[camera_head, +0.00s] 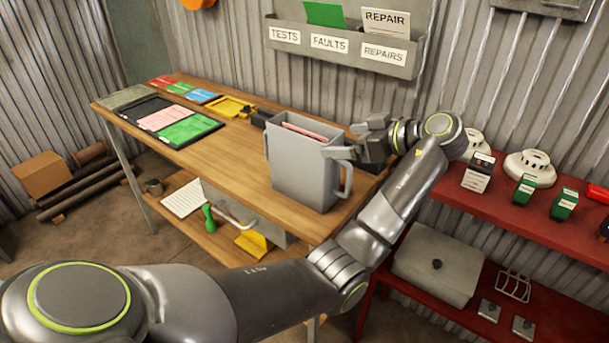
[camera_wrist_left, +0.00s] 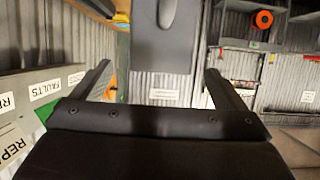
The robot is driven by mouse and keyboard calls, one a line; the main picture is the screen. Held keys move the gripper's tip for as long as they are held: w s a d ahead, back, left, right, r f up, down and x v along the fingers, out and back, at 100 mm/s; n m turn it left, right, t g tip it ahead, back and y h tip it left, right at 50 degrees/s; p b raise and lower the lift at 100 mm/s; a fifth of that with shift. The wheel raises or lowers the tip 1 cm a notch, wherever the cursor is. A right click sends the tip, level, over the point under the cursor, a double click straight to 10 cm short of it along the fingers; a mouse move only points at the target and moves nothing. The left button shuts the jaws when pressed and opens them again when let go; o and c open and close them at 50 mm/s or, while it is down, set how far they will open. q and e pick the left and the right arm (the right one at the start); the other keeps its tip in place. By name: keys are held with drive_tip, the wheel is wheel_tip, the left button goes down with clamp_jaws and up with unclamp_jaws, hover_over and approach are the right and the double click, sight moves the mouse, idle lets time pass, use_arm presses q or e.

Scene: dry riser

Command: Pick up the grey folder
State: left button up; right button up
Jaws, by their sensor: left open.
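A grey upright box-shaped folder (camera_head: 305,174) with a side handle stands on the wooden bench, with pinkish papers showing in its open top. My left gripper (camera_head: 350,138) is at its right rear upper side, with fingers pointing left and apart. In the head view one finger overlaps the folder's top right edge; I cannot tell if it touches. The left wrist view shows the open fingers (camera_wrist_left: 157,88) with nothing clearly held between them. A dark grey shape (camera_wrist_left: 165,35) with an oval patch lies beyond them; I cannot tell what it is. My right gripper is not in view.
A wall rack (camera_head: 340,48) hangs above. A red shelf (camera_head: 575,235) with detectors stands at the right. The bench's middle is clear.

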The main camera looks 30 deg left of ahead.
sight(336, 140)
use_arm(q)
drive_tip(key=shift+p+x, duration=0.6)
drive_tip(key=shift+x, duration=0.55)
drive_tip(key=shift+a+f, duration=0.15)
drive_tip(key=shift+a, duration=0.4)
drive_tip(key=p+x, duration=0.1)
drive_tip(key=x, duration=0.3)
drive_tip(key=shift+a+f+p, duration=0.15)
drive_tip(key=shift+f+p, duration=0.2)
drive_tip(key=shift+f, duration=0.05)
drive_tip(key=shift+c, duration=1.2)
drive_tip(key=c, duration=1.3)
drive_tip(key=shift+o, duration=0.2)
